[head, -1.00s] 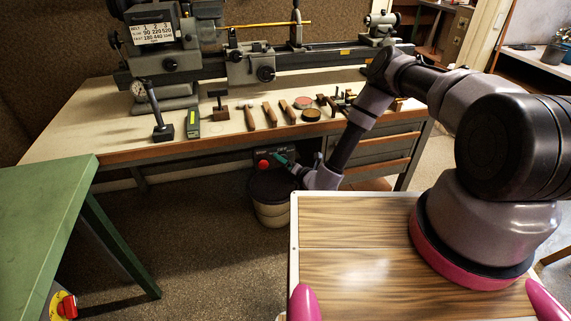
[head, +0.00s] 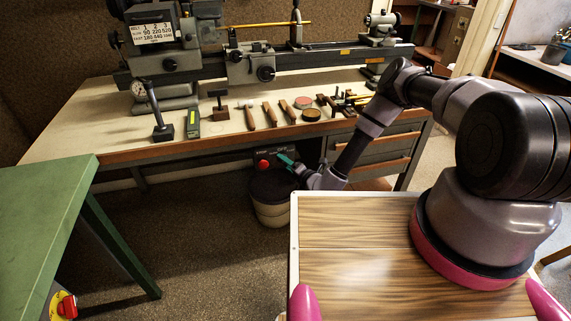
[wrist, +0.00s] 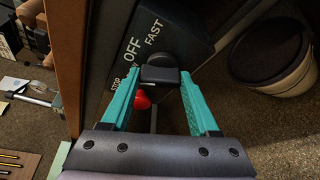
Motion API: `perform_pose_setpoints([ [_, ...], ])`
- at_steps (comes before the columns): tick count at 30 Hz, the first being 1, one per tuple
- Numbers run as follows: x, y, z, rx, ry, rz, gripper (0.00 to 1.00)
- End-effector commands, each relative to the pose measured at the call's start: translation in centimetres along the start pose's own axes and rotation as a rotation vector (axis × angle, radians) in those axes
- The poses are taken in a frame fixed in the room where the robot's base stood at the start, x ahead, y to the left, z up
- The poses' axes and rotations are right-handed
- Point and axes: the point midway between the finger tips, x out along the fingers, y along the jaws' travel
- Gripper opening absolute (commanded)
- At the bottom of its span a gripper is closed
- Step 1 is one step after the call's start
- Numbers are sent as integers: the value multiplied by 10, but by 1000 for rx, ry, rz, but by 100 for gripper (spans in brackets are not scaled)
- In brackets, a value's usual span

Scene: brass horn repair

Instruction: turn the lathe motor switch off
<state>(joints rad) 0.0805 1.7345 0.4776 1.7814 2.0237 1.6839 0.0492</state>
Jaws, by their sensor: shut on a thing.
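The lathe motor switch is a dark box (wrist: 166,38) lettered STOP, OFF and FAST, fixed under the bench's front edge. Its black knob (wrist: 160,72) sits between the teal fingers of my gripper (wrist: 163,78) in the wrist view. My gripper is shut on this knob. A red button (wrist: 141,101) on the box shows partly behind the left finger. In the head view the red button (head: 262,164) is left of my gripper (head: 284,159), and the knob is hidden. I cannot tell which label the knob points to.
A lidded bin (head: 272,201) stands on the floor just below the switch. The wooden bench (head: 95,122) above carries the lathe (head: 250,65) and several hand tools. A green table (head: 40,200) is at left. The floor between is clear.

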Motion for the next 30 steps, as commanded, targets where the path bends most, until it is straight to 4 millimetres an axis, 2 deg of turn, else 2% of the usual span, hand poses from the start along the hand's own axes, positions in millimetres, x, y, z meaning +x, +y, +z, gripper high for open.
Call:
perform_pose_setpoints([
  [15,-1,-4,1,323,-2,132,6],
  [30,-1,-4,1,397,-2,162,6],
])
